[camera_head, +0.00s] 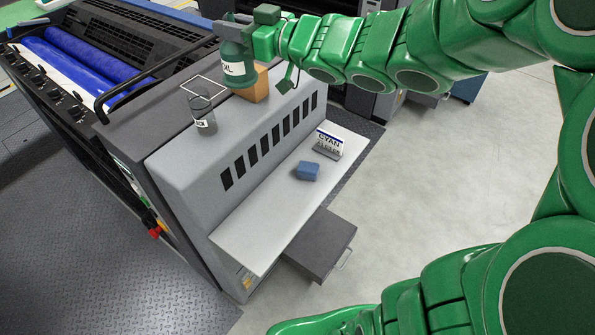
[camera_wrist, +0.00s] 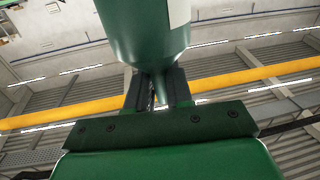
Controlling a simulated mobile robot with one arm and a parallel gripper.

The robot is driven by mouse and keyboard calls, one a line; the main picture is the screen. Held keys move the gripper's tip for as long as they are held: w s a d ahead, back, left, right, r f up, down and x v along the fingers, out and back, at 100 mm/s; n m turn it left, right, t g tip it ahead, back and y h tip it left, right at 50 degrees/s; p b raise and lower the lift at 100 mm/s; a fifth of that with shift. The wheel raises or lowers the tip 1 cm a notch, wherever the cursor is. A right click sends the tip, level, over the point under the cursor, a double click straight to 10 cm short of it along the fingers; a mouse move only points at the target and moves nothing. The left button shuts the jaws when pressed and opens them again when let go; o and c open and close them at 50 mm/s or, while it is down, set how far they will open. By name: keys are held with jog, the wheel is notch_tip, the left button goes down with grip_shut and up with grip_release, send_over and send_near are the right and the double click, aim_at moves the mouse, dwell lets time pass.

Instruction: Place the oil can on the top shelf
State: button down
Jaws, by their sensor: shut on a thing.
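The oil can (camera_head: 235,62) is dark green with a white label reading partly "IL". My gripper (camera_head: 252,42) is shut on it from the right side. In the wrist view the green can (camera_wrist: 143,30) fills the upper middle, and its narrow part sits between the two dark fingers of my gripper (camera_wrist: 157,90). The can looks about upright in the head view, over the far part of the grey upper shelf (camera_head: 180,145) of the machine. I cannot tell whether its base touches the shelf.
The upper shelf's near part is bare.

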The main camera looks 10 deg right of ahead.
notch_tip(320, 180, up, 2)
jog(key=shift+d+r, duration=0.1)
jog(key=shift+d, duration=0.05)
jog(key=shift+s+d+r+n+g+y, duration=0.3)
jog(key=shift+s+d+g, duration=0.1)
jog(key=shift+s+d+f+n+g+y, duration=0.5)
jog(key=shift+s+d+n+g+y, duration=1.1)
jog(key=shift+s+g, duration=1.75)
notch_tip(320, 180, down, 40)
jog(key=s, duration=0.1)
jog(key=shift+a+n+t+h, duration=0.25)
jog(key=shift+n+t+h, duration=0.05)
jog(key=shift+t, duration=0.05)
jog(key=shift+f, duration=0.15)
jog(key=c, duration=1)
grip_release()
